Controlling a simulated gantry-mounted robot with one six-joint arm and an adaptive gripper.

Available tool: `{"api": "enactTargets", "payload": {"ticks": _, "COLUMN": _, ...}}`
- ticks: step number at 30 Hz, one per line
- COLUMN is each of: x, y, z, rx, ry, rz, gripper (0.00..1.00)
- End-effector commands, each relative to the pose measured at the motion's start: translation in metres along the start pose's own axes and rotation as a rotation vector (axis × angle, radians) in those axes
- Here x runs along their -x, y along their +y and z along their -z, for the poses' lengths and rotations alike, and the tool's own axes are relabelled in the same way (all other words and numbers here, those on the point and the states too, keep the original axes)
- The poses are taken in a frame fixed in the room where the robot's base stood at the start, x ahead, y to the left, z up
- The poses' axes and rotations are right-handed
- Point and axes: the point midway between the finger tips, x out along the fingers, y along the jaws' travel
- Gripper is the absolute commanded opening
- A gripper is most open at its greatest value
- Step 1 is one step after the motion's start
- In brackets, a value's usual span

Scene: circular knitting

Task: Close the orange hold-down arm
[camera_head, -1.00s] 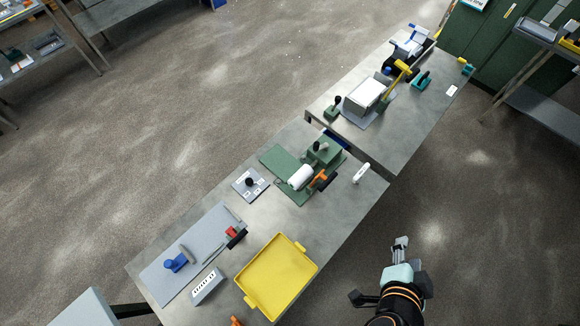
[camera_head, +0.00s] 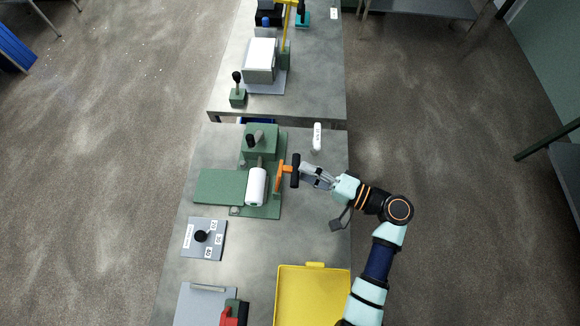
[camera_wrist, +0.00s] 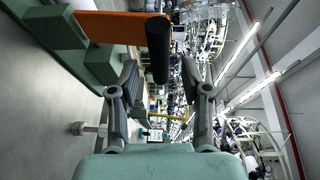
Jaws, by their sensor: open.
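The orange hold-down arm (camera_head: 280,178) stands at the right side of the green machine (camera_head: 260,140), beside its white roll (camera_head: 257,187). Its black handle (camera_head: 295,170) points toward my gripper. My gripper (camera_head: 308,172) is open and empty, just right of the handle. In the wrist view the orange arm (camera_wrist: 115,27) crosses the top left, and the black handle (camera_wrist: 157,45) hangs in line with the gap between my open fingers (camera_wrist: 159,75). I cannot tell whether the handle is between the fingertips or just beyond them.
A white object (camera_head: 317,136) lies on the table behind my gripper. A yellow tray (camera_head: 313,268) is at the front, near my arm. A grey panel with a black knob (camera_head: 202,236) lies left of it. A second table with a white-topped device (camera_head: 260,60) stands behind.

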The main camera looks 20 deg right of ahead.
Motion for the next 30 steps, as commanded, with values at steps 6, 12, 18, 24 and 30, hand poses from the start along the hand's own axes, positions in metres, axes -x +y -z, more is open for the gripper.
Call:
{"api": "enactTargets", "payload": {"ticks": 6, "x": -0.033, "y": 0.001, "z": -0.001, "rx": 0.000, "ry": -0.003, "rz": 0.000, "gripper": 0.47}}
{"api": "enactTargets", "payload": {"ticks": 12, "x": -0.039, "y": 0.000, "z": 0.000, "rx": 0.000, "ry": 0.000, "rz": 0.000, "gripper": 0.47}}
{"api": "enactTargets", "payload": {"ticks": 18, "x": -0.039, "y": 0.000, "z": 0.000, "rx": 0.001, "ry": 0.000, "rz": -0.001, "gripper": 0.34}}
{"api": "enactTargets", "payload": {"ticks": 24, "x": -0.038, "y": 0.001, "z": 0.000, "rx": 0.000, "ry": 0.000, "rz": -0.002, "gripper": 0.01}}
{"api": "enactTargets", "payload": {"ticks": 30, "x": -0.038, "y": 0.002, "z": -0.001, "rx": 0.000, "ry": 0.000, "rz": -0.003, "gripper": 0.00}}
